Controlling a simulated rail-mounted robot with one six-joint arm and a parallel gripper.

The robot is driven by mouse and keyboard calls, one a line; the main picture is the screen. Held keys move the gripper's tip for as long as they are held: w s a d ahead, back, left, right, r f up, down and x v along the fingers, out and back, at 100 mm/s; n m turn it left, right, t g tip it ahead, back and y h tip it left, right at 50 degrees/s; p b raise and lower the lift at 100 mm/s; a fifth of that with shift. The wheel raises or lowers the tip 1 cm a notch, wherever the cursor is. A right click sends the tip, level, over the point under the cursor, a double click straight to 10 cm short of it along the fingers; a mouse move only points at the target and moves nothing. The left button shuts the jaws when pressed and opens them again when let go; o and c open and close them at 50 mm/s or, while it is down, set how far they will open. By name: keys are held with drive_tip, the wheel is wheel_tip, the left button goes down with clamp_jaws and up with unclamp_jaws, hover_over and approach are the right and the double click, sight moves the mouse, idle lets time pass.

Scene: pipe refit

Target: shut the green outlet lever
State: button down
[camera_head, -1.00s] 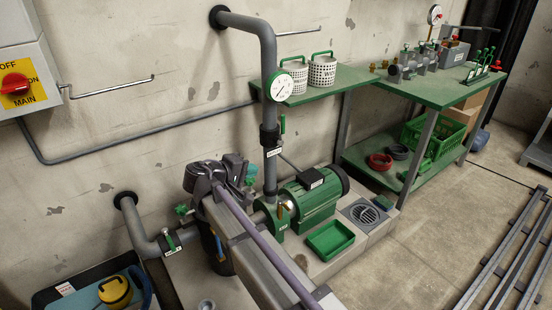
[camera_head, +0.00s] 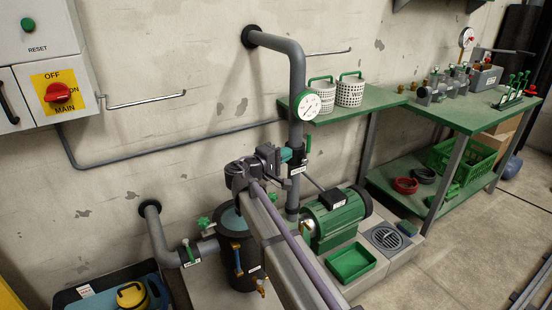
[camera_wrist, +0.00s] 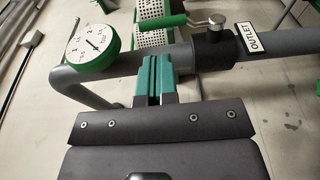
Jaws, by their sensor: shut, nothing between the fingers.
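The green outlet lever (camera_head: 308,144) stands upright along the right side of the grey vertical outlet pipe (camera_head: 296,75), below the gauge. In the wrist view the lever (camera_wrist: 163,22) lies along the pipe, joined by a metal arm to the dark valve body (camera_wrist: 212,48) beside the OUTLET label (camera_wrist: 253,38). My gripper (camera_head: 288,154) is close to the pipe on its left side. In the wrist view its teal fingers (camera_wrist: 154,66) are together and empty, near the pipe between gauge and valve. The lever is beyond the fingertips, apparently apart from them; the exact gap is unclear.
The round gauge (camera_head: 307,105) sits on the pipe above the lever, and it also shows in the wrist view (camera_wrist: 91,46). A green pump motor (camera_head: 333,219) stands below right. White perforated baskets (camera_head: 350,91) rest on the green shelf (camera_head: 330,113). A dark strainer pot (camera_head: 239,262) stands below my arm.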

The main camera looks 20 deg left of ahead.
sight(307, 149)
drive_tip(key=x, duration=0.7)
drive_tip(key=shift+w, duration=0.25)
drive_tip(key=shift+d+r, duration=0.1)
